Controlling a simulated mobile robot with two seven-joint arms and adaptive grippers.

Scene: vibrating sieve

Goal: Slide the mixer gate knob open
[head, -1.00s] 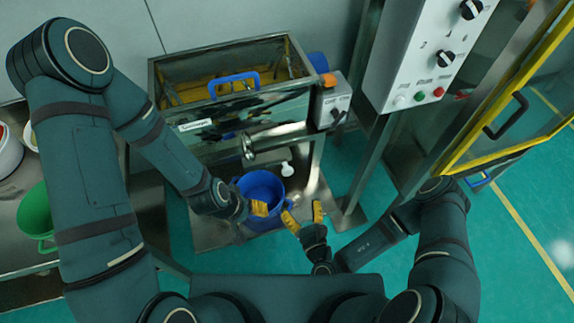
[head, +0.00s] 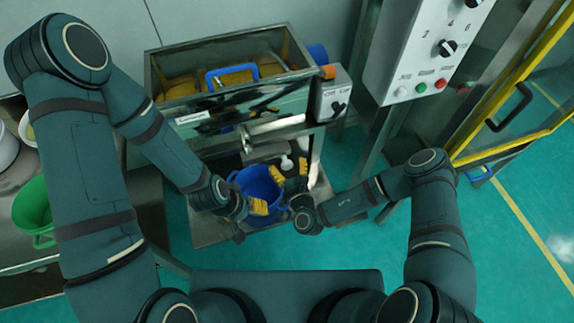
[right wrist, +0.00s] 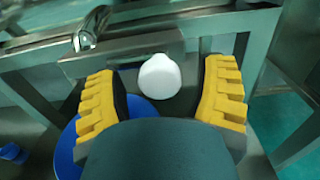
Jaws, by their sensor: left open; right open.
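The mixer (head: 250,105) is a steel box with a blue handle on top. Its white gate knob (head: 287,162) shows below the mixer front. In the right wrist view, the knob (right wrist: 160,77) is a rounded white piece between my two yellow fingers, with gaps on both sides. My right gripper (head: 290,171) is open, with its fingers just in front of the knob. My left gripper (head: 262,207) is open at the near side of the blue bucket (head: 256,182); its inner finger contact is hard to make out.
The bucket stands on a steel base below the mixer. A control panel (head: 420,60) on a post rises at the right, beside a yellow-framed door (head: 505,148). A green bucket (head: 33,208) stands on the left bench.

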